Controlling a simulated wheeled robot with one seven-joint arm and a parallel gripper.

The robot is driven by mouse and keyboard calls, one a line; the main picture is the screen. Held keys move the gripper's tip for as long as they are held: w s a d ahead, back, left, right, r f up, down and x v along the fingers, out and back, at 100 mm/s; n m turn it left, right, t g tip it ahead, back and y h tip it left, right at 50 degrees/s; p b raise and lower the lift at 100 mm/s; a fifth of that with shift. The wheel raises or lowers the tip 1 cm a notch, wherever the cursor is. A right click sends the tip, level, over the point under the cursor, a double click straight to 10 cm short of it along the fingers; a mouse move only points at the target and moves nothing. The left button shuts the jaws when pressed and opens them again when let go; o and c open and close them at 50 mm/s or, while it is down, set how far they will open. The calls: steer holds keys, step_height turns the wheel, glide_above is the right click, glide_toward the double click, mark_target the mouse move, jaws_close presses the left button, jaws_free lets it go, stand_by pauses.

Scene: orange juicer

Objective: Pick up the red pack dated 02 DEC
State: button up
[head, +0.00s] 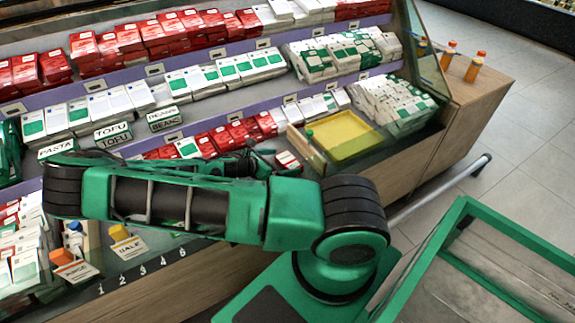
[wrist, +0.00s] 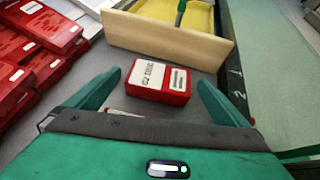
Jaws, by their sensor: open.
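A red pack (wrist: 158,82) with a white label lies on the grey shelf surface in the wrist view. Its print appears upside down and small; it looks like a date, but I cannot read it surely. The pack also shows in the head view (head: 288,160), just right of my dark gripper. In the wrist view my gripper (wrist: 160,88) is open, its two green fingers on either side of the pack's near end, with gaps on both sides. A sliver of another item shows at the gripper's base, mostly hidden.
Stacked red packs (wrist: 32,45) stand left of the fingers in the wrist view. A wooden-sided tray with a yellow floor (head: 346,139) stands just beyond the pack. A dark counter edge (wrist: 234,75) runs along the right. Shelves of red and white packs rise behind.

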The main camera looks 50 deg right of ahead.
steer(key=shift+x, duration=1.15)
steer(key=c, duration=1)
steer(key=shift+r, duration=0.15)
